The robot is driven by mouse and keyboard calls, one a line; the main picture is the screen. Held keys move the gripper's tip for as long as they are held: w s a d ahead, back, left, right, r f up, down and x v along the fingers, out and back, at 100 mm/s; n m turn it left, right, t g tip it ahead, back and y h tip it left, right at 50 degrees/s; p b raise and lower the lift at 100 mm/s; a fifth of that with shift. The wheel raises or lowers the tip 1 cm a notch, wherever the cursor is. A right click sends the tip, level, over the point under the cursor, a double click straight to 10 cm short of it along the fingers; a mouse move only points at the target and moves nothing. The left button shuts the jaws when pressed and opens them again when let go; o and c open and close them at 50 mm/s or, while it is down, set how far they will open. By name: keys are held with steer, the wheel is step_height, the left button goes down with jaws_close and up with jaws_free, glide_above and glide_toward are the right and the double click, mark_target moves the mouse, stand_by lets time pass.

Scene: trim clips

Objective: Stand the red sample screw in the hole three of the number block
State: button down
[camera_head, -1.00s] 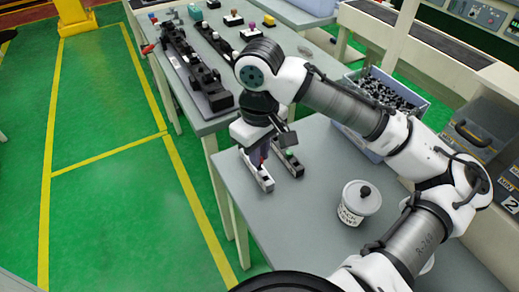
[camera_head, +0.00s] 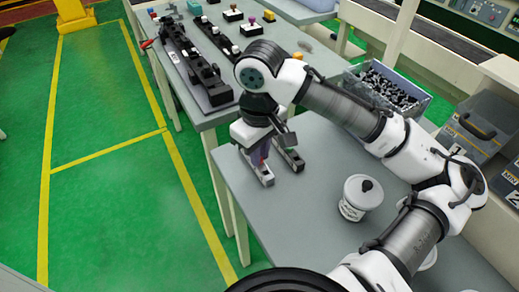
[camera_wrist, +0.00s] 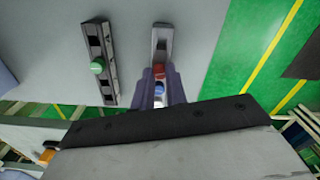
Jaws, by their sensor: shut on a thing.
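My gripper (camera_wrist: 160,85) is over a narrow, light-ended block (camera_head: 266,179) near the table's left edge. The block also shows in the wrist view (camera_wrist: 161,38). A red screw (camera_wrist: 158,72) shows between the purple fingers, which are shut on it. A blue piece (camera_wrist: 159,88) shows just below it in the picture, also between the fingers. A dark block (camera_wrist: 107,55) with a green knob (camera_wrist: 97,67) lies alongside, apart from the gripper. It also shows in the head view (camera_head: 292,160). The fingers hide the screw's lower end and any holes there. I cannot read any numbers.
A white lidded pot (camera_head: 352,207) stands on the grey table (camera_head: 290,215) to the right. A bin of dark parts (camera_head: 418,105) is behind it. A farther table holds dark fixtures (camera_head: 205,75). The table front is clear.

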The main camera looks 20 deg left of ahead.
stand_by(0.3)
steer(key=c, duration=1.3)
jaws_free()
steer(key=shift+c, duration=0.2)
step_height(320, 180, up, 14)
steer(key=shift+f, duration=0.15)
